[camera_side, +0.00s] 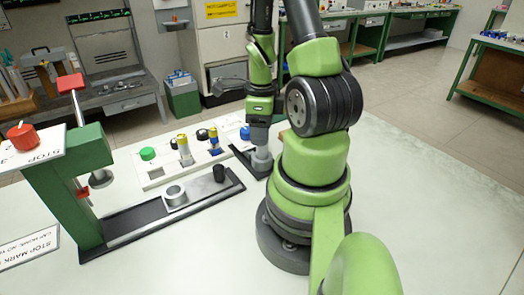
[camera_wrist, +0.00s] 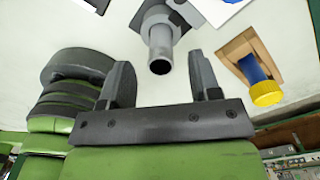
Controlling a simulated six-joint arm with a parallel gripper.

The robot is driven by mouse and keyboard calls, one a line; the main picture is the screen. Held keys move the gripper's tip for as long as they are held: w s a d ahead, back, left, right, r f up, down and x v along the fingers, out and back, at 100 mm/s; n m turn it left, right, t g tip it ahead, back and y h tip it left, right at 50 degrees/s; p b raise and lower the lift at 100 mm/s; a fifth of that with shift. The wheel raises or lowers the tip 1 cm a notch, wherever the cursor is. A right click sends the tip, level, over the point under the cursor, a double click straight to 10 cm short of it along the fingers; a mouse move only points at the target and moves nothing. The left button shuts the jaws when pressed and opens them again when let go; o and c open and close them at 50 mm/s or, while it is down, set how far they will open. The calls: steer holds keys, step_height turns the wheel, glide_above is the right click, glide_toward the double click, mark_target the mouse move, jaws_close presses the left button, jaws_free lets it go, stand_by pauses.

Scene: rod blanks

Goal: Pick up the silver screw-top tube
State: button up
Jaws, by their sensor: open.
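A grey, silver-looking tube (camera_wrist: 160,48) stands out from a wider grey collar on a dark plate in the wrist view, its end toward the camera. It appears to be the grey cylinder (camera_side: 262,160) low beneath my arm in the side view; its screw top cannot be made out. My gripper (camera_wrist: 160,72) is open and empty, its dark fingers apart to the left and right. The tube shows beyond the gap between them, with no visible contact. In the side view, my gripper (camera_side: 259,134) is above the grey cylinder, and its fingers cannot be made out.
A white board (camera_side: 152,174) holds several capped pieces left of my gripper. A blue tube with a yellow cap (camera_wrist: 266,93) is right of the fingers. A dark rail (camera_side: 145,222) carries a silver ring block (camera_side: 174,195) and black cylinder (camera_side: 219,173). A green press (camera_side: 75,190) stands left.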

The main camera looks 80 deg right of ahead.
mark_target(262, 151)
steer(key=shift+s+f, duration=0.15)
steer(key=shift+f, duration=1.9)
steer(key=c, duration=1.1)
